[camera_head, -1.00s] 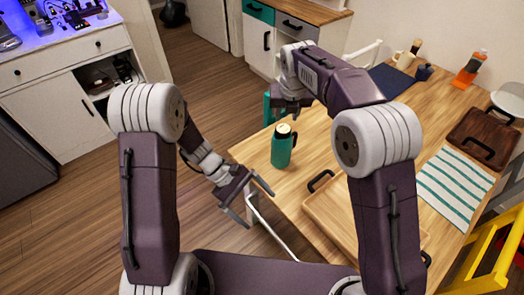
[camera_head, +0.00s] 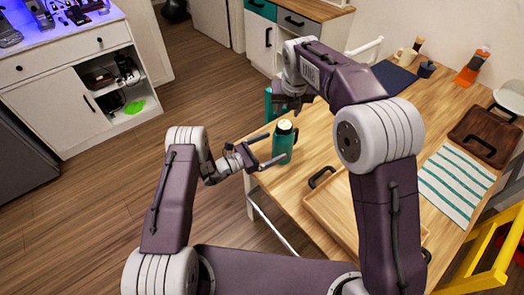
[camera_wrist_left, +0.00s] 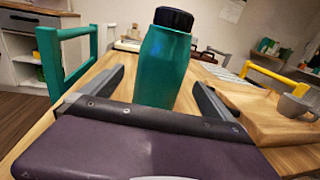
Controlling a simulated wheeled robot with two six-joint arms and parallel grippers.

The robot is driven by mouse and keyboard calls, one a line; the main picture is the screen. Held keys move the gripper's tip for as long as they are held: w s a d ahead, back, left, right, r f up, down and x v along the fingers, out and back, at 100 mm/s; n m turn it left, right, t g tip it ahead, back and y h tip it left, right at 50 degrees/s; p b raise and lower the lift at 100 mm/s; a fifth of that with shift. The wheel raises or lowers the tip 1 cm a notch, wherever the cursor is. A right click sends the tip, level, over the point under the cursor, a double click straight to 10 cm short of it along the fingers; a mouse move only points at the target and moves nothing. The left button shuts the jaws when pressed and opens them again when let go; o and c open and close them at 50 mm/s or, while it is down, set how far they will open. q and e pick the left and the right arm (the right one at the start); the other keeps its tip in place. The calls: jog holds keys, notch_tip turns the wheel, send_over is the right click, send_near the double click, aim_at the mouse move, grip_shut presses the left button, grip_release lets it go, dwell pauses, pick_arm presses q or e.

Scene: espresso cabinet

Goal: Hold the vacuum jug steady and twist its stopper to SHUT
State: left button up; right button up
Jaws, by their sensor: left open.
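The teal vacuum jug (camera_head: 282,147) stands upright on the near left part of the wooden table, with a dark handle at its right. Its stopper (camera_head: 285,125) is pale on top with a dark collar; its marking is too small to read. My left gripper (camera_head: 275,148) is open at the jug's left side, with its fingers toward it. In the left wrist view the jug (camera_wrist_left: 162,70) stands between the two open fingers, its dark top (camera_wrist_left: 174,18) above them. My right gripper (camera_head: 293,104) hangs above and just behind the jug; its fingers are too dark to judge.
A wooden tray (camera_head: 318,207) with a black handle lies right of the jug. A teal chair (camera_wrist_left: 62,60) stands left of the jug in the wrist view, and a grey mug (camera_wrist_left: 297,106) is at right. A striped cloth (camera_head: 455,185) lies farther right.

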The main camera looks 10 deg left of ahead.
aim_at(282, 142)
pick_arm(q)
jog(key=x, duration=0.4)
jog(key=shift+w+d, duration=0.15)
jog(key=shift+d, duration=0.15)
